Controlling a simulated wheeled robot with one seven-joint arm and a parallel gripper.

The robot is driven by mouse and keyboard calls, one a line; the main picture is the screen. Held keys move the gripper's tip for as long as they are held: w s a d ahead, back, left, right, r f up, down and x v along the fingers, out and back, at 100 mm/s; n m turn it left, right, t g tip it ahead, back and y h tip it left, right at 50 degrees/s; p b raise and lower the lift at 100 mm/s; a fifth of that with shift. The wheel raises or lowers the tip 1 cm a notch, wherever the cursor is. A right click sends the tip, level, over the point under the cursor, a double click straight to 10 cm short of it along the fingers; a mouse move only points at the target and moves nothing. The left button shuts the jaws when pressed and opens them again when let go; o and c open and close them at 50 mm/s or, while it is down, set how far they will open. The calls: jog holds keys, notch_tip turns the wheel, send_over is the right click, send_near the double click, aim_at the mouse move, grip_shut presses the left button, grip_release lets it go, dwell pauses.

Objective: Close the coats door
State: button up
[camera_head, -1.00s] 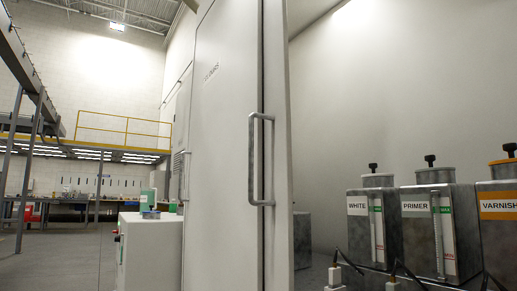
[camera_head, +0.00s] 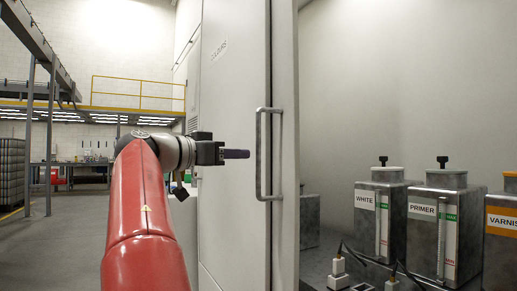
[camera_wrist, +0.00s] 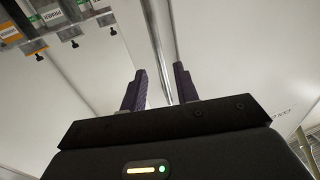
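The open coats door (camera_head: 287,120) shows as a tall narrow white panel, seen nearly edge-on, beside the open compartment. A grey upright bar handle (camera_head: 259,165) stands out to the left from this panel. My gripper (camera_head: 246,154) is level with the middle of the handle, just left of it, with its dark fingers pointing right. In the wrist view my gripper (camera_wrist: 162,75) has its two fingers apart. Grey upright strips show between and beyond them; I cannot tell whether the handle lies between the fingertips. The fingers are not closed on anything.
A white labelled door (camera_head: 235,100) stands left of the handle; its label is hard to read. In the open compartment on the right are metal tanks marked WHITE (camera_head: 381,220), PRIMER (camera_head: 425,235) and varnish (camera_head: 500,255). Open floor (camera_head: 60,240) lies at the left.

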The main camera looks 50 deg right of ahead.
aim_at(257, 154)
jog(key=d, duration=0.2)
jog(key=d+p, duration=0.1)
jog(key=d, duration=0.2)
jog(key=s+d, duration=0.1)
jog(key=d, duration=0.1)
jog(key=shift+d+p, duration=0.3)
grip_shut()
